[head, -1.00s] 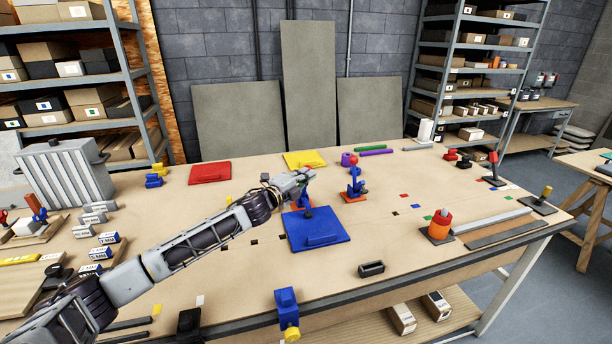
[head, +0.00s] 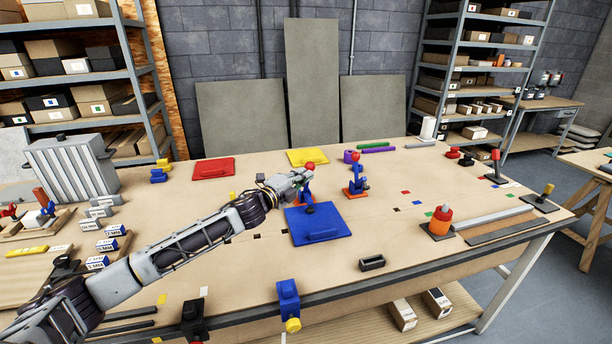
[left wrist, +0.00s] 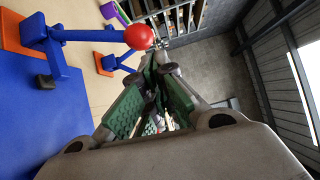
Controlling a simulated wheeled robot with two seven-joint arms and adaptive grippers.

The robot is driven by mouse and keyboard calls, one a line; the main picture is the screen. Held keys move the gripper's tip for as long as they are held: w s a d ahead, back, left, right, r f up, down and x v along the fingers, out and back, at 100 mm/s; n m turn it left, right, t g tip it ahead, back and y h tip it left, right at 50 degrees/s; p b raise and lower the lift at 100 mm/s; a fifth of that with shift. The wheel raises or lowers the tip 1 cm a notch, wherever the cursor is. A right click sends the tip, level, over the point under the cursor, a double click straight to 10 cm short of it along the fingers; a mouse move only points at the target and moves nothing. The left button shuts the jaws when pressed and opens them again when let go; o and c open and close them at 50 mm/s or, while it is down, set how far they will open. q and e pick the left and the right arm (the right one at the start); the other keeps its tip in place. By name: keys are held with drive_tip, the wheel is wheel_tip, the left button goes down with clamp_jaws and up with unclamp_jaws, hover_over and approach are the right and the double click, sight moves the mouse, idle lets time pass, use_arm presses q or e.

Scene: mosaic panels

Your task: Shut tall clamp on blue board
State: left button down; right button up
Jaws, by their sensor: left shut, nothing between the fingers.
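The blue board (head: 318,232) lies flat on the table, and it fills the left side of the left wrist view (left wrist: 45,135). A blue clamp with a red ball knob (head: 310,166) stands at its back edge, partly hidden by my left gripper. Its black pad (head: 310,209) is over the board; contact is unclear. In the left wrist view its handle stands up from the board, ending in the red ball (left wrist: 138,37). My left gripper (head: 303,179) is shut and empty, its tips beside the ball; I cannot tell if they touch. My right gripper is not in view.
Another blue clamp (head: 356,180) on an orange base stands to the right. Red (head: 213,169) and yellow (head: 308,157) boards lie behind. A small black block (head: 372,263) lies in front. Table right of the blue board is mostly clear.

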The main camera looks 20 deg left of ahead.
use_arm(q)
drive_tip(key=b+v, duration=0.2)
drive_tip(key=v, duration=0.5)
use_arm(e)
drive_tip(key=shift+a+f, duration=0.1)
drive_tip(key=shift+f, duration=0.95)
use_arm(q)
drive_tip(key=shift+r, duration=0.15)
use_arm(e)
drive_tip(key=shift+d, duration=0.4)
use_arm(q)
wheel_tip(320, 180, up, 9)
drive_tip(key=p, duration=0.9)
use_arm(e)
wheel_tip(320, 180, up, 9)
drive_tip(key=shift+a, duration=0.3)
use_arm(q)
drive_tip(key=shift+r+p, duration=0.35)
drive_tip(key=shift+p, duration=0.1)
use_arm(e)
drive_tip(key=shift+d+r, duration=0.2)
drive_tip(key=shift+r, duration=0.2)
